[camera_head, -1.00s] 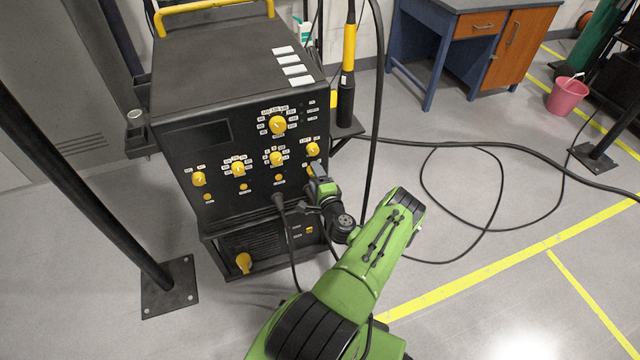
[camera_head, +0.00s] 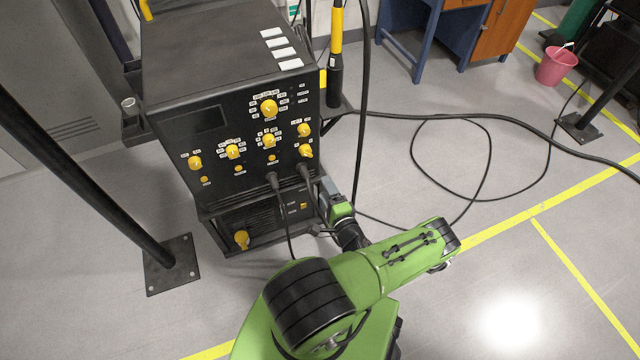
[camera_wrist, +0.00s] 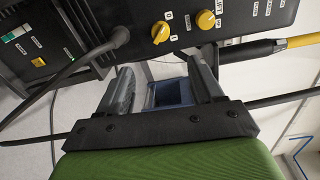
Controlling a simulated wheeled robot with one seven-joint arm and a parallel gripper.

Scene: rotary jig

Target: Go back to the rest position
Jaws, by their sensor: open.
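My gripper (camera_head: 328,192) is at the lower right corner of the black machine (camera_head: 225,105), below its right-hand knobs. In the wrist view the two fingers (camera_wrist: 163,85) stand apart with nothing held between them. A yellow knob (camera_head: 305,151) sits low at the right of the panel, just under another yellow knob (camera_head: 303,130). Both also show in the wrist view, the lower one (camera_wrist: 160,32) and the upper one (camera_wrist: 206,19), clear of the fingers. The fingertips are partly hidden by the arm in the head view.
Black cables (camera_head: 288,215) hang from the panel front beside my gripper. A thick black hose (camera_head: 363,110) drops at the machine's right, and cable loops (camera_head: 487,165) lie on the floor. A black post (camera_head: 85,190) stands left. Floor at the right is mostly clear.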

